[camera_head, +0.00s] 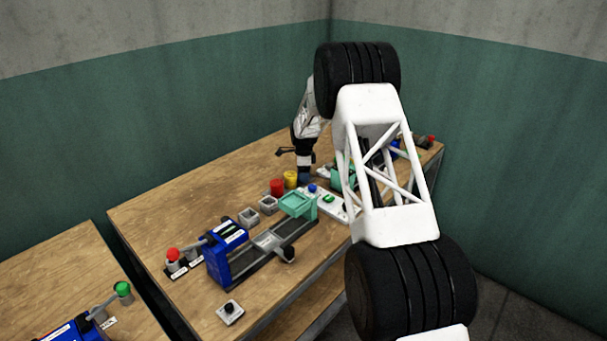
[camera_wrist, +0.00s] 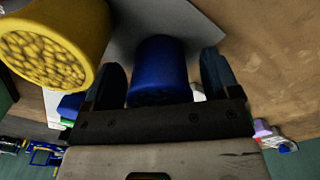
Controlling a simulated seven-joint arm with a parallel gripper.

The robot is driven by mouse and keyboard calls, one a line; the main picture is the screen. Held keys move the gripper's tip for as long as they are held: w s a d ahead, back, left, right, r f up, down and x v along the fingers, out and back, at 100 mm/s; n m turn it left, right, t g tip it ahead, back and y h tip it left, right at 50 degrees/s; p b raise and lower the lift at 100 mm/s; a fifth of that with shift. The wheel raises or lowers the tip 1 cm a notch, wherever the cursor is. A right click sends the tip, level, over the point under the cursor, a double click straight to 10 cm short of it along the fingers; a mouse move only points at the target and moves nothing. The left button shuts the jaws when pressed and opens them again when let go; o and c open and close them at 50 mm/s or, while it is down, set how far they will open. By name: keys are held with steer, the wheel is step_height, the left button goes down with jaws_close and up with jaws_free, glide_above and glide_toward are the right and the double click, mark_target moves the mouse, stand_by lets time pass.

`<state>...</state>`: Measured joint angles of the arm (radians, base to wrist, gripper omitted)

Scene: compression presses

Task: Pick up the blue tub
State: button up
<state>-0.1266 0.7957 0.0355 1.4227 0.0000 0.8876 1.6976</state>
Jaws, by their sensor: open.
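The blue tub (camera_wrist: 158,68) is in the wrist view, between the two dark fingers of my gripper (camera_wrist: 163,78). The fingers are open, one on each side of the tub, with a gap showing at its sides. In the head view the blue tub (camera_head: 305,178) is a small dark blue shape just below my gripper (camera_head: 304,171), beside the yellow tub. Its lower part in the wrist view is hidden by the gripper body.
A yellow tub (camera_wrist: 62,40) filled with round pieces stands close beside the blue one. A red tub (camera_head: 277,187) is left of it. A blue and green press (camera_head: 228,252), grey square containers (camera_head: 249,217) and a button panel (camera_head: 337,206) stand nearby. The table's back left is clear.

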steer(key=shift+c, duration=0.3)
steer(key=c, duration=1)
steer(key=shift+o, duration=0.2)
steer(key=shift+r, duration=0.1)
steer(key=shift+r, duration=4.9)
steer(key=shift+s, duration=0.1)
steer(key=shift+s+a+r, duration=0.2)
steer(key=shift+s+r, duration=0.1)
steer(key=shift+s, duration=0.1)
steer(key=s+a+r, duration=0.1)
steer(key=s+r, duration=0.1)
steer(key=s, duration=0.7)
steer(key=s+a+r, duration=0.1)
steer(key=s+r, duration=0.2)
steer(key=s, duration=0.6)
steer(key=s+a+r, duration=0.2)
steer(key=s, duration=0.7)
steer(key=shift+r, duration=0.4)
